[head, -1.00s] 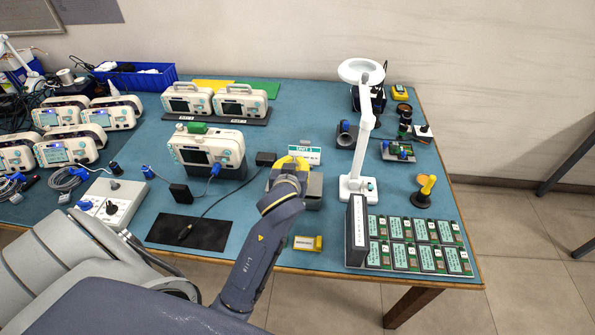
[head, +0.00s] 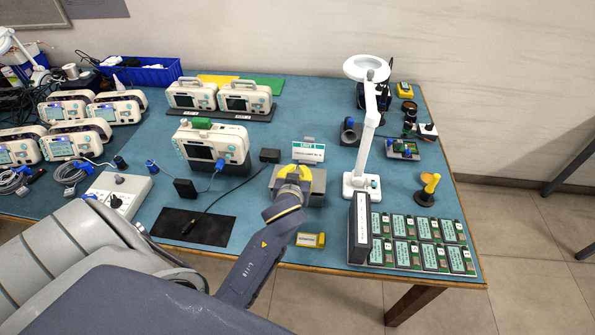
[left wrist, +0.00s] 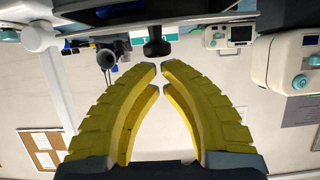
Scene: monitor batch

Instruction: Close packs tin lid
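A grey metal tin (head: 317,186) stands near the front edge of the blue table, partly hidden by my left gripper. My left gripper (head: 296,171), with yellow fingers, is over the tin's left and back part. In the left wrist view my left gripper (left wrist: 160,68) has its curved fingertips almost together, with nothing seen between them. A black knob (left wrist: 157,46) shows just beyond the tips; I cannot tell what it belongs to. The lid's position and any contact with it are hidden. My right gripper is not in view.
A white card stand (head: 308,151) is behind the tin. A white magnifier lamp (head: 362,185) stands to its right, and a yellow pack (head: 311,240) lies in front. A white monitor (head: 212,147) is to the left. A black mat (head: 205,228) lies front left.

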